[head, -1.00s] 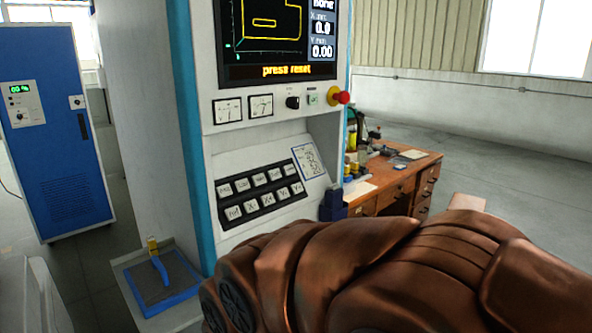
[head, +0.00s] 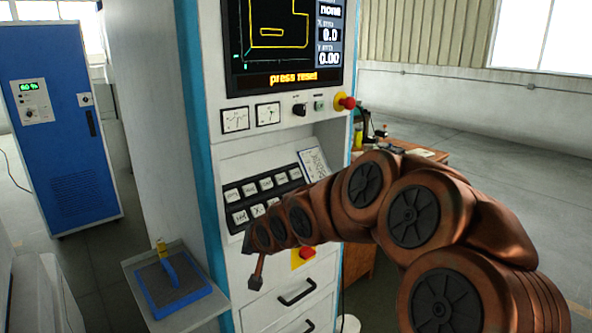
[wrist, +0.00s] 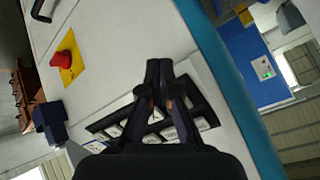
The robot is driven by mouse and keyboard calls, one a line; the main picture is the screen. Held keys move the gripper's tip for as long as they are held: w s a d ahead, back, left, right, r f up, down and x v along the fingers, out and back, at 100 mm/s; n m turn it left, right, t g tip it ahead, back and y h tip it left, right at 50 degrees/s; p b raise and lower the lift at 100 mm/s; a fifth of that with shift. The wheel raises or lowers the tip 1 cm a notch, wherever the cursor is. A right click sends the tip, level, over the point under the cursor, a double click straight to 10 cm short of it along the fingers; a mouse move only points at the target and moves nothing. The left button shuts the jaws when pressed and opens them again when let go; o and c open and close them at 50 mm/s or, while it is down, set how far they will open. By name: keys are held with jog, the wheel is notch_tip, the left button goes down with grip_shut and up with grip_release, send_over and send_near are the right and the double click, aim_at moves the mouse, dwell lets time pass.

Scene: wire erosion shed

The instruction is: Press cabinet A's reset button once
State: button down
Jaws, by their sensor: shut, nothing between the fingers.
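The white control cabinet (head: 208,150) with a teal edge stands in the middle of the head view; no letter A is legible on it. Its screen (head: 285,45) reads "press reset". A small green button (head: 319,105) sits below the screen, between a black knob and a red stop button; its label is too small to read. My gripper (head: 256,281) is low in front of the cabinet, below the keypad and well below the green button. In the wrist view my gripper (wrist: 159,72) is shut and empty, with the keypad (wrist: 203,122) behind its fingers.
A red mushroom knob (head: 346,102) juts out right beside the green button. A blue-rimmed tray (head: 185,297) stands left, a blue cabinet (head: 62,130) behind. A wooden desk (head: 427,153) is behind my arm.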

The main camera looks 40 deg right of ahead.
aim_at(295, 174)
jog(key=w+d+r+m+t+h+p, duration=0.1)
jog(key=w+d+r+m+t, duration=0.1)
jog(key=d+r, duration=0.3)
jog(key=w+d+r+m+t, duration=0.2)
jog(key=w+d+t, duration=0.1)
jog(key=d, duration=0.4)
jog(key=s+d+r+m+t+h+p, duration=0.1)
jog(key=s+d+r+m+t+h, duration=0.1)
jog(key=d+r, duration=0.2)
jog(key=s+d+r+m+t+h, duration=0.2)
jog(key=d+r, duration=0.2)
jog(key=d, duration=0.5)
jog(key=shift+d+m+p, duration=0.3)
jog(key=shift+p, duration=0.05)
jog(key=shift+w+f+b, duration=0.25)
jog(key=shift+w+f, duration=0.6)
jog(key=shift+w, duration=0.35)
jog(key=shift+w+f+b, duration=0.3)
jog(key=shift+w+f, duration=0.5)
jog(key=shift+w, duration=0.4)
jog(key=shift+w+f+b, duration=0.25)
jog(key=shift+w+f, duration=0.6)
jog(key=shift+w, duration=0.35)
jog(key=shift+d, duration=0.1)
jog(key=shift+w+f, duration=0.25)
jog(key=shift+w, duration=0.05)
